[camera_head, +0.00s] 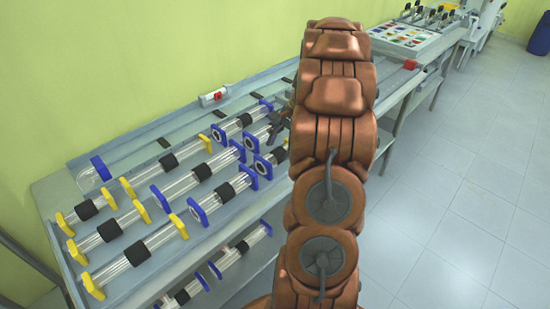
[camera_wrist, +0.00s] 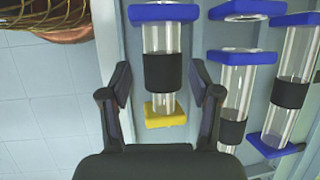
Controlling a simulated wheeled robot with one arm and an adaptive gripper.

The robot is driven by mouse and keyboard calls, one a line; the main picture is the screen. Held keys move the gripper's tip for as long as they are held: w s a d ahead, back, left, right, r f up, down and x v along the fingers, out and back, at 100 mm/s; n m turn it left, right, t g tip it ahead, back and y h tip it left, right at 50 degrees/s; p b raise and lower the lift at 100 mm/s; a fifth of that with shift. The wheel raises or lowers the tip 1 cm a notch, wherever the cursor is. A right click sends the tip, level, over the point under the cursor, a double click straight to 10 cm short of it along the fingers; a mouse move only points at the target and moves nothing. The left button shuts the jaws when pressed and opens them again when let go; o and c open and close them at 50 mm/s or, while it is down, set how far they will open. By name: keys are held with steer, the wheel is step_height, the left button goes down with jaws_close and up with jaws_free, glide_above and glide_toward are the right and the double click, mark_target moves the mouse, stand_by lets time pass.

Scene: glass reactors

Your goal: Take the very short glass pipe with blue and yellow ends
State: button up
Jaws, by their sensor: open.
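In the wrist view a short glass pipe (camera_wrist: 163,72) has a blue end at the top, a yellow end at the bottom and a black band in the middle. My gripper (camera_wrist: 161,70) is open, with one finger on each side of this pipe. The fingers appear apart from the glass; the height gap is hard to tell. In the head view the short pipe (camera_head: 277,156) lies at the right end of the front row, partly hidden by my arm. My gripper (camera_head: 281,122) shows just behind it, mostly hidden by the arm.
Several longer pipes with blue or yellow ends, such as one pipe (camera_head: 123,225), lie in rows on the rack table (camera_head: 150,285). Two blue-ended pipes, one close by (camera_wrist: 236,90), lie right of my gripper in the wrist view. More pipes (camera_head: 235,254) lie on a lower shelf.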

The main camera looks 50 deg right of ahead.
mark_target(277, 152)
steer(key=shift+p+x, duration=0.65)
steer(key=shift+x, duration=1.95)
steer(key=shift+w+d, duration=0.15)
steer(key=c, duration=1.1)
steer(key=shift+r, duration=0.1)
